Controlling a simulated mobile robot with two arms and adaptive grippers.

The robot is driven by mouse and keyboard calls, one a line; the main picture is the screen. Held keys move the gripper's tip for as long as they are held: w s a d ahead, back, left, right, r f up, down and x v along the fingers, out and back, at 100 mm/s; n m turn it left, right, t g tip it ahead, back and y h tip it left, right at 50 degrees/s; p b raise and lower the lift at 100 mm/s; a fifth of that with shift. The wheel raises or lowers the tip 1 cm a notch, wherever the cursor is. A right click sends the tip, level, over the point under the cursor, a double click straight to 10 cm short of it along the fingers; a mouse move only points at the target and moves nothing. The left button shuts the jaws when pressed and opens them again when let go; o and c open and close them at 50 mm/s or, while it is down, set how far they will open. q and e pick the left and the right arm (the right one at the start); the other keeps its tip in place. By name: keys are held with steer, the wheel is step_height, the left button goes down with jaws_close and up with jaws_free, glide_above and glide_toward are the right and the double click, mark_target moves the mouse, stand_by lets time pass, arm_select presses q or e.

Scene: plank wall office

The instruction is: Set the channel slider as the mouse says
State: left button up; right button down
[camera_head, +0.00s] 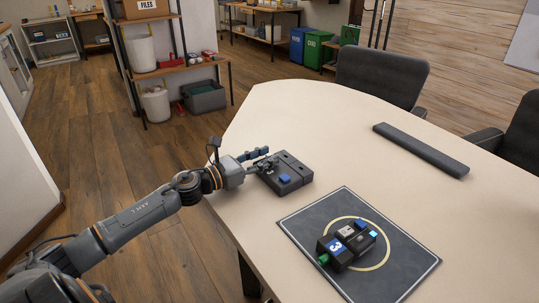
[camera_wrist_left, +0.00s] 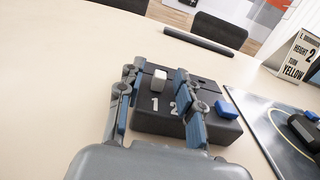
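The slider box (camera_head: 299,169) is a dark block on the table, beside the mat. In the left wrist view its face (camera_wrist_left: 158,122) shows a white 1 and 2. A white knob (camera_wrist_left: 159,80) stands at the far end of the channel behind the 1. A blue knob (camera_wrist_left: 227,109) sits near the close right end. My left gripper (camera_head: 266,161) is over the box's left part, open; in the wrist view its fingers stand either side of the white knob, with gaps visible.
The dark mat (camera_head: 310,223) with a yellow ring lies at the right. A long dark bar (camera_head: 420,149) lies farther back. A sign (camera_wrist_left: 300,55) in the wrist view reads HEIGHT 2, TURN YELLOW. Chairs (camera_head: 382,75) stand behind the table. The tabletop between is clear.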

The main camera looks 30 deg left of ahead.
arm_select(q)
steer(key=shift+x, duration=0.85)
jaws_close()
